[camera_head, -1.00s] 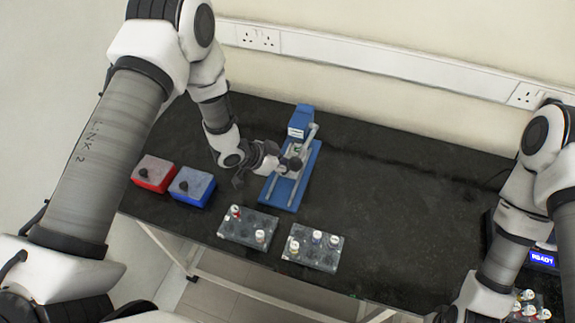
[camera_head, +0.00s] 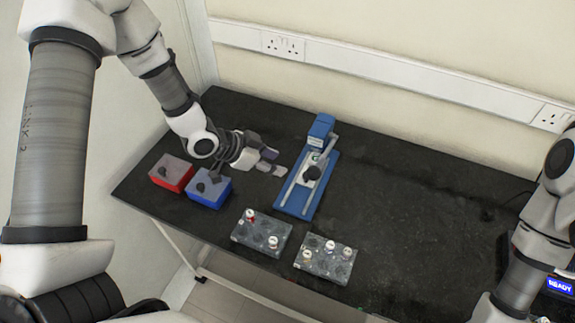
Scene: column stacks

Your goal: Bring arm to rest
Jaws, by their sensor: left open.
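My left arm comes in from the upper left. Its gripper (camera_head: 268,168) is open, with nothing seen between its fingers. It hangs over the black bench, left of the blue column-stack device (camera_head: 306,187) and behind the blue box (camera_head: 210,188). The device has a blue base, a tall blue block at its back and a dark knob in the middle. My right arm stands at the right edge, and its gripper is out of the picture.
A red box (camera_head: 171,173) sits left of the blue one. Two grey racks (camera_head: 262,233) (camera_head: 326,261) with several capped vials lie near the front edge. A unit with a READY display (camera_head: 560,286) is at the right. The right-middle bench (camera_head: 420,215) is clear.

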